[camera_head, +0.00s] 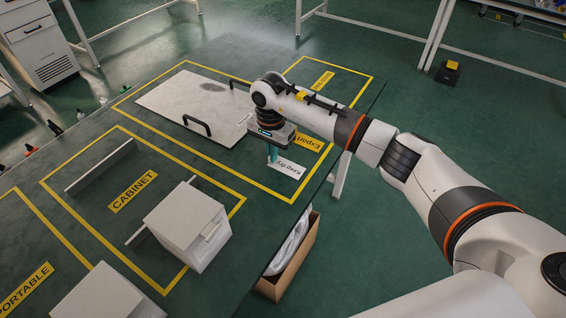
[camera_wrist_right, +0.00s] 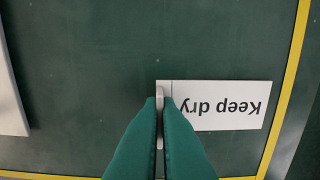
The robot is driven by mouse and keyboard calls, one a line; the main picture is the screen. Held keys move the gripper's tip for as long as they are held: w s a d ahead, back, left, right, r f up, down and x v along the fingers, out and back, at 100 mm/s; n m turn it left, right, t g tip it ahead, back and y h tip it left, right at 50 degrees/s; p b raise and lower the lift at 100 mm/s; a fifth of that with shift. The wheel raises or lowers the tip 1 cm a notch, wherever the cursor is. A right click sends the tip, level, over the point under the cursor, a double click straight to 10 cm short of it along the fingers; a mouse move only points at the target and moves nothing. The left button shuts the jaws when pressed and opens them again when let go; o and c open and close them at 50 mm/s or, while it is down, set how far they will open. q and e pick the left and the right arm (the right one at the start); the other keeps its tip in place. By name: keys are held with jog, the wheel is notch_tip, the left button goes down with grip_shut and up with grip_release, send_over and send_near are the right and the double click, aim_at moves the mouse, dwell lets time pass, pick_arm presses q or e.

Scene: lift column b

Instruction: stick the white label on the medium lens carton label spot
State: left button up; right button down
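The white label (camera_head: 287,167), printed "Keep dry", lies at the right edge of the table. It also shows in the right wrist view (camera_wrist_right: 225,105), with the text upside down. My right gripper (camera_head: 272,155) points down at the label's left end. In the right wrist view its teal fingertips (camera_wrist_right: 160,98) are close together, with a narrow pale strip at the label's end between them. The label looks flat on or just above the dark surface; I cannot tell which. My left gripper is not in view. I cannot identify a medium lens carton or its label spot.
A yellow "Export" label (camera_head: 306,141) lies beside the white one. A pale panel with dark handles (camera_head: 190,100) lies behind, on the dark green table (camera_head: 250,55). White boxes (camera_head: 185,222) stand in front left. An open brown carton (camera_head: 285,275) stands below the table edge.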

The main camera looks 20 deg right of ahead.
jog(key=shift+r, duration=0.1)
jog(key=shift+r+p, duration=2.15)
jog(key=shift+r, duration=1.75)
